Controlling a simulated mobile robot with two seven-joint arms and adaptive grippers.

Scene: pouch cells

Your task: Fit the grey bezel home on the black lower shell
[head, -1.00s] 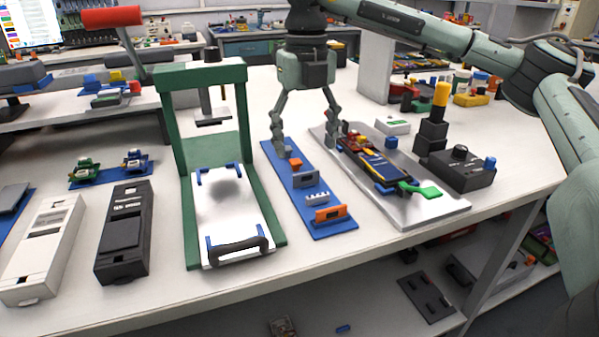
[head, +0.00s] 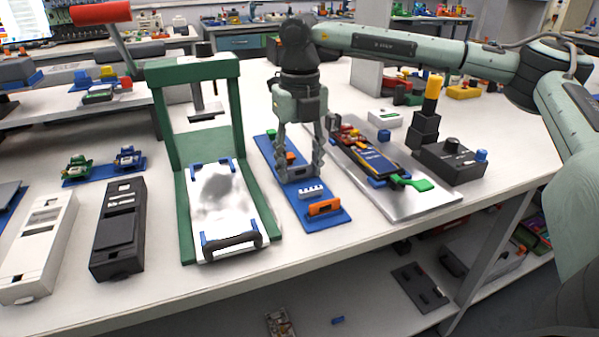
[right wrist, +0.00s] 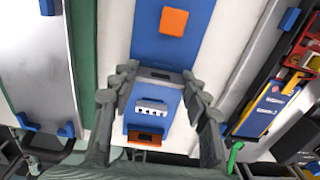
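My right gripper (head: 301,175) is open above the blue strip, its fingers on either side of a grey part, which I take for the bezel (head: 298,173). In the right wrist view the bezel (right wrist: 155,74) shows between the open fingertips of the gripper (right wrist: 158,82); I cannot tell whether they touch it. The black lower shell (head: 388,174) seems to be the dark, yellow-edged device on the metal plate to the right, with a blue panel (head: 368,157) over most of it. My left gripper is not in view.
The blue strip (head: 329,223) also carries a white comb-like part (head: 313,191), an orange part (head: 325,207) and an orange block (head: 290,157). The metal plate (head: 420,203) holds a green clip (head: 418,184). A green press frame (head: 187,228) stands left. A black box (head: 450,160) stands right.

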